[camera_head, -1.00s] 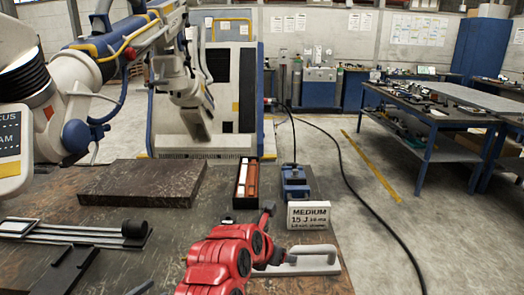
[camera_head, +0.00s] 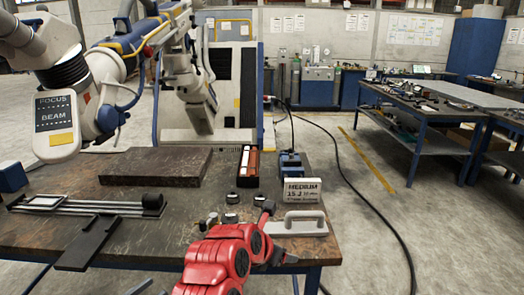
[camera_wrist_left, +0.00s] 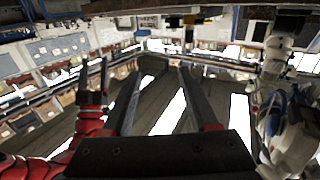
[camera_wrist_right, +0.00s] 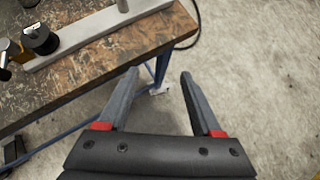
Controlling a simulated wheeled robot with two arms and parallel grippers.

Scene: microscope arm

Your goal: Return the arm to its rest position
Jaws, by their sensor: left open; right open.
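The white and blue microscope arm (camera_head: 112,52) stands raised at the left, its eyepiece head at the upper left edge. Its panel (camera_head: 57,122) reads FOCUS and BEAM. White parts, probably of it, show at the right of the left wrist view. My left gripper barely shows in the head view as a dark tip (camera_head: 140,287) low in front of the table. My red right arm's gripper (camera_head: 277,234) is open and empty near the table's front right corner. Its wrist view (camera_wrist_right: 160,75) shows floor between the fingers.
A cable crosses the floor. Benches (camera_head: 440,105) stand right; floor between is open.

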